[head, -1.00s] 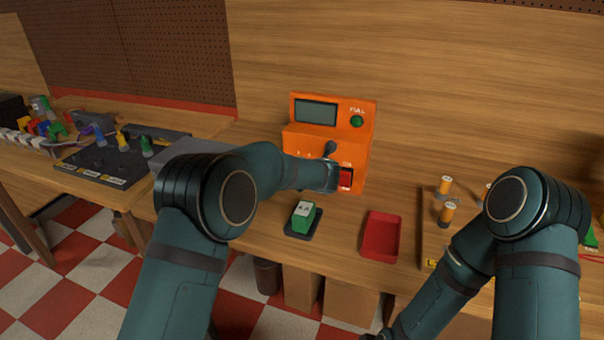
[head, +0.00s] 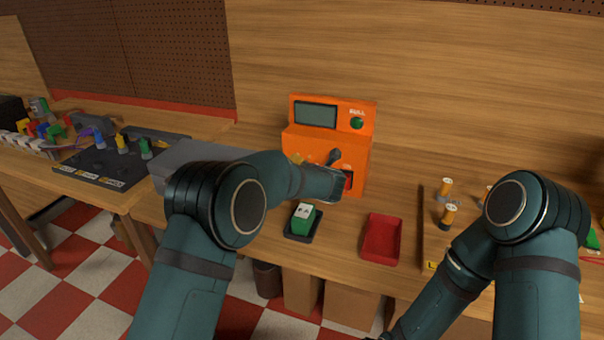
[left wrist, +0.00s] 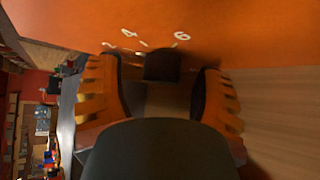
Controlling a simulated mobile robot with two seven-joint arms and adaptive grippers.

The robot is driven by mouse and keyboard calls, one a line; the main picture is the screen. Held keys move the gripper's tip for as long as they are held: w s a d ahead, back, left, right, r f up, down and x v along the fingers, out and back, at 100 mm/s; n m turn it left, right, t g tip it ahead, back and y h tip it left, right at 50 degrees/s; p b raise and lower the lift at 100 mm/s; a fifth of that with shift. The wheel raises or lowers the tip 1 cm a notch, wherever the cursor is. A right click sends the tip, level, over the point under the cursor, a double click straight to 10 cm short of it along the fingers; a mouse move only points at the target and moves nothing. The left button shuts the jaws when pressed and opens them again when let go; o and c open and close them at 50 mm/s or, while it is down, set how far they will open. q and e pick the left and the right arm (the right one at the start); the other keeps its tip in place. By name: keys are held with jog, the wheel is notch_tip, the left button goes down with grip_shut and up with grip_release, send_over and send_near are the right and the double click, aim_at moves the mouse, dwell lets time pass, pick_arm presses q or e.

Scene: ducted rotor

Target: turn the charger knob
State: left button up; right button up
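The orange charger (head: 356,147) stands at the back of the bench with a grey display and a green FULL lamp. Its dark knob (head: 334,157) sits on the front, partly covered by my left wrist. In the left wrist view, the knob (left wrist: 162,66) is ahead near the white dial numbers. My left gripper (left wrist: 158,85) is open, its orange ribbed fingers on either side of the knob, with gaps showing on both sides. In the head view, my left arm hides most of that gripper.
A wooden tray with several orange spools (head: 446,188) is farther right. A grey box (head: 183,158) stands left.

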pick_arm(q)
jog(key=v, duration=1.2)
jog(key=shift+a, duration=0.1)
jog(key=a+n+h+p, duration=0.1)
jog(key=a+h, duration=0.1)
jog(key=a+f+n+h+p, duration=0.1)
jog(key=a+h, duration=0.1)
jog(key=a, duration=0.1)
jog(key=shift+w+f+h, duration=0.15)
jog(key=shift+w+h, duration=0.1)
jog(key=shift+h, duration=0.05)
jog(key=w+f+h, duration=0.1)
jog(key=w, duration=0.2)
jog(key=w+f+n+h, duration=0.1)
jog(key=w, duration=0.2)
jog(key=w+d+f+h, duration=0.1)
jog(key=w, duration=0.3)
jog(key=shift+f+n+t, duration=0.3)
jog(key=shift+t, duration=0.1)
